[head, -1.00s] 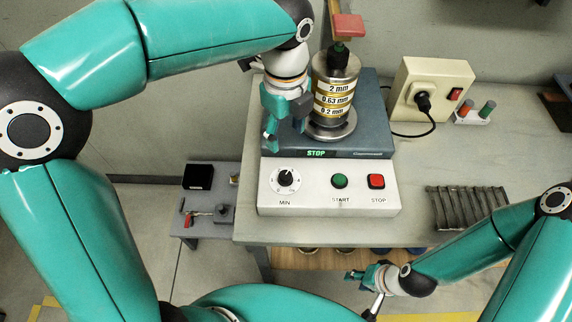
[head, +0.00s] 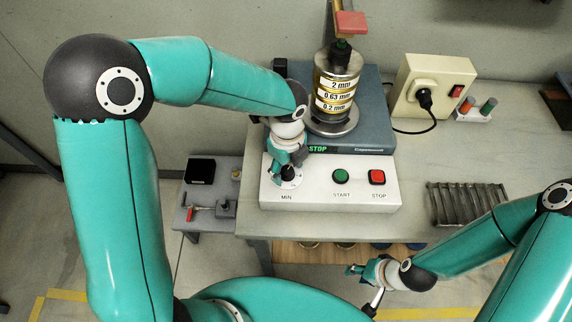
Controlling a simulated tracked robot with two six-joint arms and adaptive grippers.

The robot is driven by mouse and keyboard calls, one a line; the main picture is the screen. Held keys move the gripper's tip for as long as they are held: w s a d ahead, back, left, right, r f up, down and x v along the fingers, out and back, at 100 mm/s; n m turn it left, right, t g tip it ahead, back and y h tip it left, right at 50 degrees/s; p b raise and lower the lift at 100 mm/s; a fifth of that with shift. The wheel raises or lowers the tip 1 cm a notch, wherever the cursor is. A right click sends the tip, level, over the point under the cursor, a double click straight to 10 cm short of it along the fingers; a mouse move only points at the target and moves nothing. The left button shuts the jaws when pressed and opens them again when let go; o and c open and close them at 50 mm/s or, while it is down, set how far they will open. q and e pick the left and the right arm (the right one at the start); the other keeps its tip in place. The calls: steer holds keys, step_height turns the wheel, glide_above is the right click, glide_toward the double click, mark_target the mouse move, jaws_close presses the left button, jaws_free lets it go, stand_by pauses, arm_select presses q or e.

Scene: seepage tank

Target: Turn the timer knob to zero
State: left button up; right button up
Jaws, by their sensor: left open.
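The timer knob (head: 288,174) is a black dial on a white disc marked MIN, at the left of the white front panel (head: 316,196) of the sieve shaker. My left gripper (head: 287,164) is open and right at the knob, its fingers over or around it. I cannot tell whether they touch it. The gripper hides much of the dial, so the pointer's setting is not readable. My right gripper (head: 356,270) hangs low in front of the table, away from the shaker. Its fingers are too small to judge.
A green START button (head: 340,176) and a red STOP button (head: 377,177) sit right of the knob. The sieve stack (head: 337,88) stands on the shaker behind. A beige socket box (head: 432,84) and a dark ribbed rack (head: 467,204) are to the right. A small side table (head: 207,200) is left.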

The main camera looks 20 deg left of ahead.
arm_select(q)
steer(key=c, duration=1)
steer(key=shift+a, duration=0.25)
jaws_close()
steer(key=shift+d, duration=0.2)
steer(key=shift+n, duration=0.3)
